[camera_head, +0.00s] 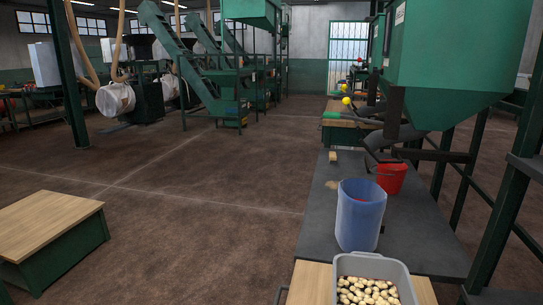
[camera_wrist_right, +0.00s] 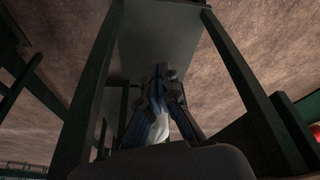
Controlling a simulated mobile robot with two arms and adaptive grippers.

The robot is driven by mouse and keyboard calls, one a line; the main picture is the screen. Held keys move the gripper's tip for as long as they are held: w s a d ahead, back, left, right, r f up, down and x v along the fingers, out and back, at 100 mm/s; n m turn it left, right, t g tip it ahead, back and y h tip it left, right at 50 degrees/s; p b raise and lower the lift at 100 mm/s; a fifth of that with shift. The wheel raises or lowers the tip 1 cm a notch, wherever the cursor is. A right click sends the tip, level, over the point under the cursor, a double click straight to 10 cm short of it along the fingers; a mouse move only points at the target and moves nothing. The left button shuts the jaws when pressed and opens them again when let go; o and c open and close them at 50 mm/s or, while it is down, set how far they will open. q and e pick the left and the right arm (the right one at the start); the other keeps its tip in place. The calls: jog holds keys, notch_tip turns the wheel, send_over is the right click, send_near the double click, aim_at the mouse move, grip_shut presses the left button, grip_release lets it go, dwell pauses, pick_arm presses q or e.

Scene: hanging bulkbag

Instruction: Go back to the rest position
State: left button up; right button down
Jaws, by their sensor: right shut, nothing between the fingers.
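My right gripper (camera_wrist_right: 164,72) shows in the right wrist view with its dark fingers drawn together and nothing between them. It is in front of a grey flat surface framed by dark green posts; whether it touches anything there I cannot tell. Neither gripper is recognisable in the head view, and my left gripper is not seen. In the head view a blue container (camera_head: 359,216) stands on a long dark table (camera_head: 318,215), with a red bucket (camera_head: 391,177) behind it. A grey bin (camera_head: 343,266) full of pale, nut-like pieces is at the near end.
A large green hopper (camera_head: 440,60) hangs above the table, with green posts (camera_head: 480,230) at the right. A wooden-topped green bench (camera_head: 50,222) stands at the left. Conveyor machines (camera_head: 185,65) are at the back. The brown floor (camera_head: 190,200) between bench and table is clear.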

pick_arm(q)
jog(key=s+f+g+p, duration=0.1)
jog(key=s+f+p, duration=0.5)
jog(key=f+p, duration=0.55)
pick_arm(e)
jog(key=s+f+g, duration=0.1)
jog(key=s+f, duration=0.5)
jog(key=f, duration=0.5)
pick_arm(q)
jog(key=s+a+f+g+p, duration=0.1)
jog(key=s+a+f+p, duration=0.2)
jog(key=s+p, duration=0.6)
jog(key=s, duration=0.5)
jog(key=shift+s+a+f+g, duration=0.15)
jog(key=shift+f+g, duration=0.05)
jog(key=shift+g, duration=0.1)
pick_arm(e)
jog(key=s+d+f, duration=0.1)
jog(key=s+f, duration=0.1)
jog(key=s, duration=0.5)
jog(key=s+d+f+g, duration=0.1)
jog(key=s+d+f, duration=0.1)
jog(key=s, duration=0.5)
jog(key=shift+s+d+g, duration=0.15)
jog(key=shift+g, duration=0.15)
